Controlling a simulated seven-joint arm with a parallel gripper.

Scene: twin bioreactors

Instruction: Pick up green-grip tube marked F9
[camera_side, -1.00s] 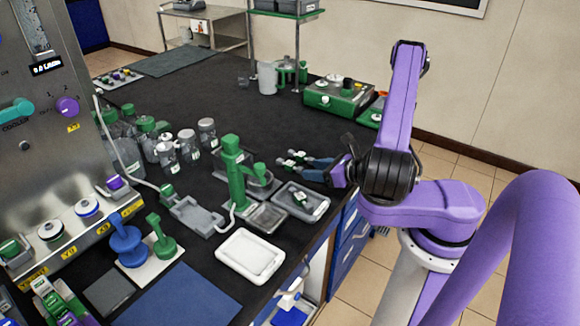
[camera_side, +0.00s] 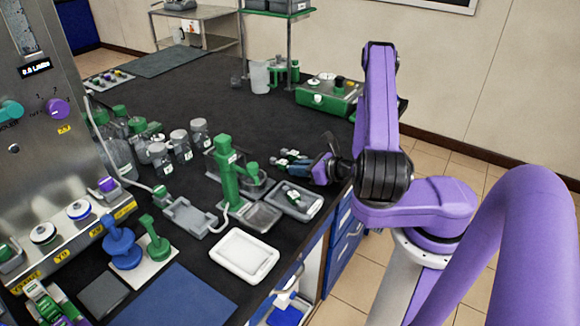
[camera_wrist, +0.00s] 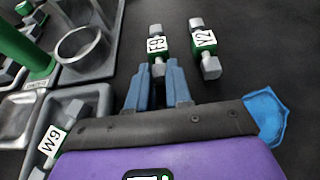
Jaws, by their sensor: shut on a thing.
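The green-grip tube marked F9 (camera_wrist: 157,45) lies on the dark bench top in the wrist view, with grey ends and a white label turned sideways. My gripper (camera_wrist: 158,76) has blue fingers shut on its near grey end. In the side view, my gripper (camera_side: 308,168) reaches in from the right, low over the bench, and the F9 tube (camera_side: 284,162) is at its tips. Whether the tube is clear of the bench is hard to tell. A similar tube marked V2 (camera_wrist: 204,48) lies just right of it, apart from the fingers.
A grey tray (camera_side: 305,211) holds a tube marked W9 (camera_wrist: 56,138), left of my gripper in the wrist view. Grey-lidded bottles (camera_side: 180,145) stand further left. Bench behind the tubes is clear.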

